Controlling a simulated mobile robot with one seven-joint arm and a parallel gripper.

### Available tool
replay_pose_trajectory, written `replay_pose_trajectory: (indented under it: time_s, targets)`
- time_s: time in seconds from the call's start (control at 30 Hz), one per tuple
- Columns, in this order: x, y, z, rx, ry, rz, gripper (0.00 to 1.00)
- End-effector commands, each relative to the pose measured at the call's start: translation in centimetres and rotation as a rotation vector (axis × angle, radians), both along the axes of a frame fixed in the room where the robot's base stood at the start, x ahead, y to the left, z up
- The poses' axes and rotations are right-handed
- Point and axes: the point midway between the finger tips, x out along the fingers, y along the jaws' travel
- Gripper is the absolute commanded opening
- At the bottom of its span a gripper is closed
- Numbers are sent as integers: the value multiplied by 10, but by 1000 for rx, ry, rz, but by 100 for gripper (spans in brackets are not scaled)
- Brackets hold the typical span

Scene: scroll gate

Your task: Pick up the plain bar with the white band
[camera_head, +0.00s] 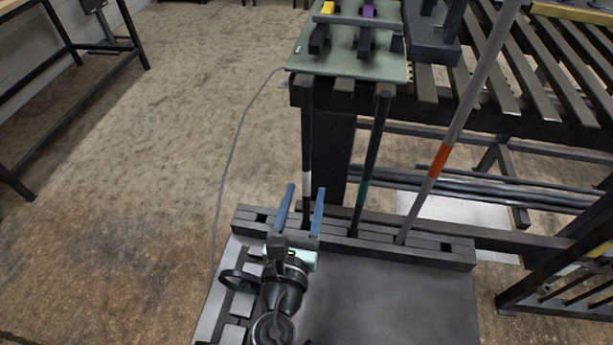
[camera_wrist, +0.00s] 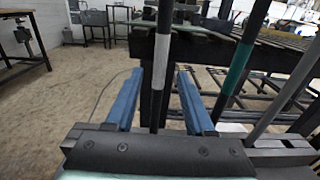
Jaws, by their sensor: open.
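The plain dark bar with the white band (camera_head: 307,125) stands upright in the grey slotted rack (camera_head: 440,252), leaning near the table edge. Its white band shows in the wrist view (camera_wrist: 160,62). My gripper (camera_head: 305,189) has its two blue fingers spread apart and pointing forward. In both views the bar appears in the gap between the fingers (camera_wrist: 161,72), with clear space on each side and no visible contact. How deep it sits between them is hard to tell. The bar's lower end is hidden in the rack and behind my gripper.
A dark bar with a teal band (camera_head: 372,150) stands just right, close to the right finger. A grey bar with an orange band (camera_head: 438,161) leans farther right. A slatted table (camera_head: 343,88) carrying a green board (camera_head: 300,62) stands behind. Open floor lies left.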

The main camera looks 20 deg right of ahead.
Motion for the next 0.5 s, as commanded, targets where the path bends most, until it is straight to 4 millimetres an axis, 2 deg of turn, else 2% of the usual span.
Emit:
replay_pose_trajectory:
  time_s: [0.17,0.37,0.5]
  targets:
    - [10,-7,2,0,-1,0,54]
    - [34,-22,9,2,-5,-1,54]
    - [46,-31,7,1,-2,0,54]
